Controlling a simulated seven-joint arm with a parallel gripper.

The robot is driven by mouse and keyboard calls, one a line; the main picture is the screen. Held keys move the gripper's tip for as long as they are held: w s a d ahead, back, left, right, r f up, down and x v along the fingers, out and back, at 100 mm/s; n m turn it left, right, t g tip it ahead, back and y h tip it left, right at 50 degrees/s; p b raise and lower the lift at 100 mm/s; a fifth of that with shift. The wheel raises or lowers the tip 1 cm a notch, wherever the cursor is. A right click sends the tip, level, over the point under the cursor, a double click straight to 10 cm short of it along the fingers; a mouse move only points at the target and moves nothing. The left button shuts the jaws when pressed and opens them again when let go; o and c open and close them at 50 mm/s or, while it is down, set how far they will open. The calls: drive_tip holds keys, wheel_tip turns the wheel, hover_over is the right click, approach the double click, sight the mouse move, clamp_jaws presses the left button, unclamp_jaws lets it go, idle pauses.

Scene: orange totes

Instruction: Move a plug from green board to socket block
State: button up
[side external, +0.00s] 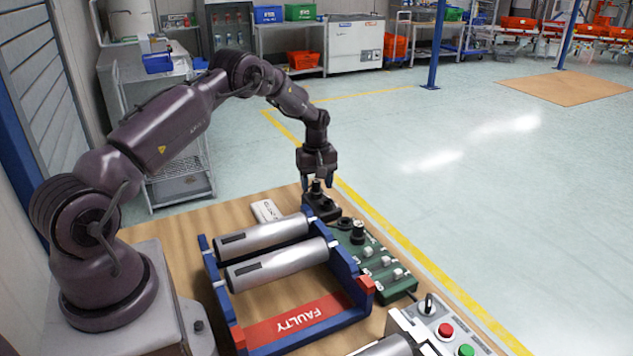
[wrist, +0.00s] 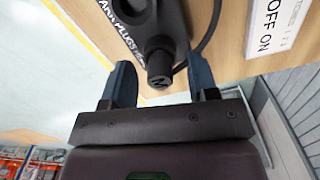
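My gripper (side external: 318,180) is above a black block (side external: 322,208) at the far end of the bench, fingers pointing down. In the wrist view its two blue fingers (wrist: 160,85) are apart, one each side of a black plug (wrist: 160,67), with a gap on both sides. The plug stands on the black block (wrist: 150,18), which carries white lettering, partly cut off; this may be the socket block. The green board (side external: 398,287) lies just nearer the camera, with another black plug (side external: 357,233) upright on it and several small pale fittings.
A blue rack (side external: 352,276) holds two grey cylinders (side external: 275,265) beside the board, with a red FAULTY plate (side external: 297,319). A control box (side external: 432,330) with red and green buttons is at the front. A white label (side external: 266,211) lies left of the black block. A cable (wrist: 208,40) curves beside the plug.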

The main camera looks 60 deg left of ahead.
wheel_tip(320, 180, up, 13)
idle(0.6)
idle(0.3)
drive_tip(key=s+d+r+m+t, duration=0.2)
drive_tip(key=s+d+r+m, duration=0.6)
drive_tip(key=s+d, duration=0.5)
drive_tip(key=s+d+r+m+t, duration=0.3)
drive_tip(key=s+d+r+m, duration=0.4)
drive_tip(key=s+d, duration=0.6)
wheel_tip(320, 180, up, 2)
drive_tip(key=shift+s+d+m+t, duration=0.3)
drive_tip(key=shift+d+m, duration=0.1)
drive_tip(key=shift+d, duration=0.45)
